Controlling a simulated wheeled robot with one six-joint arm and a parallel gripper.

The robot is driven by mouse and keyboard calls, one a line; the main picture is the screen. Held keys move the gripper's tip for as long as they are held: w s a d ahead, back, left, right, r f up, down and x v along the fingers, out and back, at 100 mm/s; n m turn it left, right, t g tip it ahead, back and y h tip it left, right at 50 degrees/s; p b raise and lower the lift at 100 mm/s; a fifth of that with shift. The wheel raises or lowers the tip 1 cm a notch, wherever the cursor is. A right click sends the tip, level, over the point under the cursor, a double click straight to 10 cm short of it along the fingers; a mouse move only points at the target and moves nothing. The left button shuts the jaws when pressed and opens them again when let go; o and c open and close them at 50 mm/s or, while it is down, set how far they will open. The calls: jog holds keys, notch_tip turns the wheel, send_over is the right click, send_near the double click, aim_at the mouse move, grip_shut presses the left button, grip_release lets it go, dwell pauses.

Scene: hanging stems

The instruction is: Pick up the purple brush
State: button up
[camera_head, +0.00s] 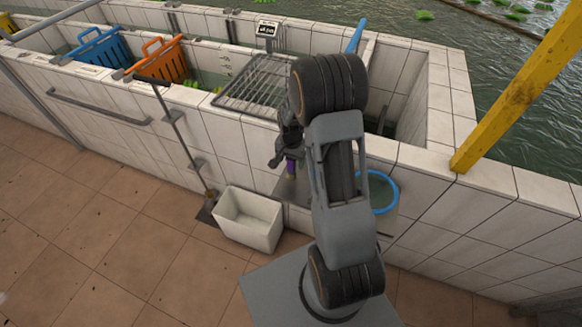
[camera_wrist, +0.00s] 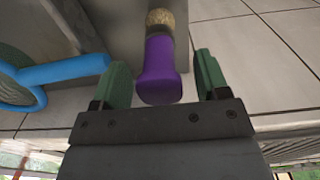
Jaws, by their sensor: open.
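The purple brush (camera_wrist: 159,72) shows in the wrist view with a purple handle and a tan, bristly end pointing away from my gripper. Its handle end lies between the two green finger pads of my gripper (camera_wrist: 162,82), with gaps on both sides. My gripper is open and not closed on it. In the head view the brush (camera_head: 291,167) is a small purple patch just below my gripper (camera_head: 283,158), near the tiled wall. My arm hides much of the area around it there.
A white bin (camera_head: 232,218) stands on the floor to the left. A wire rack (camera_head: 250,84) and an orange basket (camera_head: 165,60) are at the tiled troughs. A yellow post (camera_head: 515,95) rises at right.

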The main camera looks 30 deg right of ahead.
jog(key=shift+c, duration=0.3)
jog(key=c, duration=0.9)
jog(key=shift+c, duration=0.2)
